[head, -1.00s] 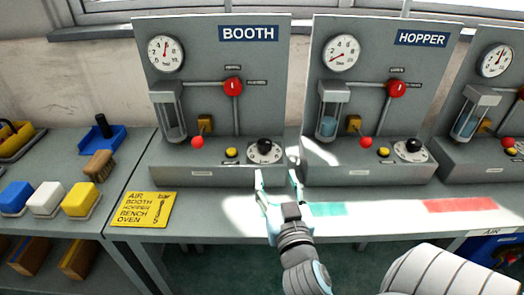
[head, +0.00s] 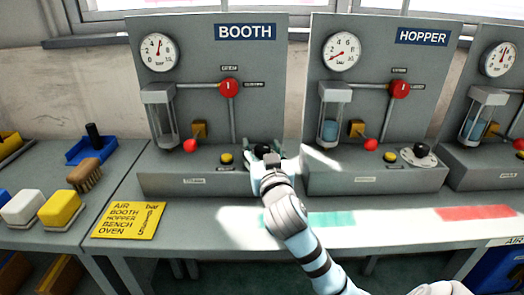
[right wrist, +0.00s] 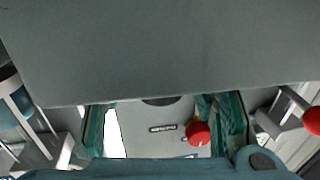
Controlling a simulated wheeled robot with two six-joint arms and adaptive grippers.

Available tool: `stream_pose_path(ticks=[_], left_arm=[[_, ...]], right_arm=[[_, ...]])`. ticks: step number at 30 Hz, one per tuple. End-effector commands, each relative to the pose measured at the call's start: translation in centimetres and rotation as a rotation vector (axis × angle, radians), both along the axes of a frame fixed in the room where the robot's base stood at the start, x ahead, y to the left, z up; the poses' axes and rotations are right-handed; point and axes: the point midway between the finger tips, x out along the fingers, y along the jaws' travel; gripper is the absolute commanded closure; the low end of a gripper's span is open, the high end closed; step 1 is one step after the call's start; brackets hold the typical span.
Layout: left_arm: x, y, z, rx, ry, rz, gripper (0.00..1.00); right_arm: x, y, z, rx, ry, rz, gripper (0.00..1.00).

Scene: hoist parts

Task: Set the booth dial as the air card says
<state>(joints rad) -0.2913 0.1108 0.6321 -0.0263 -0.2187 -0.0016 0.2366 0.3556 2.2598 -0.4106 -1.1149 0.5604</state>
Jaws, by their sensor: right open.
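The booth station (head: 246,33) stands at the back centre, with its dial's black knob (head: 263,150) at the lower right of its panel. My right gripper (head: 262,162) is open at the dial and hides most of the dial's face; I cannot tell if it touches the knob. The right wrist view shows its teal fingers (right wrist: 165,130) apart, with a grey panel and a red knob (right wrist: 198,133) beyond. The yellow air card (head: 128,220) lies flat at the bench's left, listing booth, hopper, bench and oven; its numbers are too small to read surely. My left gripper is out of view.
The hopper station (head: 422,38) stands close on the right with its own dial (head: 418,156). A booth gauge (head: 158,50), red ball lever (head: 190,146) and yellow button (head: 226,157) are near. A brush (head: 84,174) and blocks lie left.

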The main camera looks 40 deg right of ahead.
Motion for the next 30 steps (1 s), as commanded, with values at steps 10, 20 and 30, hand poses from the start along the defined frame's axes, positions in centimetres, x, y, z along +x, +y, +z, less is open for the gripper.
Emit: stream_pose_path(ticks=[10,20,30], left_arm=[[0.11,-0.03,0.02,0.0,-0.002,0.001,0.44],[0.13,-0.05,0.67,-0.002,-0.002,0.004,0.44],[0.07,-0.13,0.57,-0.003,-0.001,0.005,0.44]], right_arm=[[-0.04,0.01,0.0,0.0,0.0,0.0,0.89],[-0.02,0.03,0.08,0.004,-0.001,-0.113,0.96],[-0.04,0.0,0.0,0.0,0.0,-0.121,0.56]])
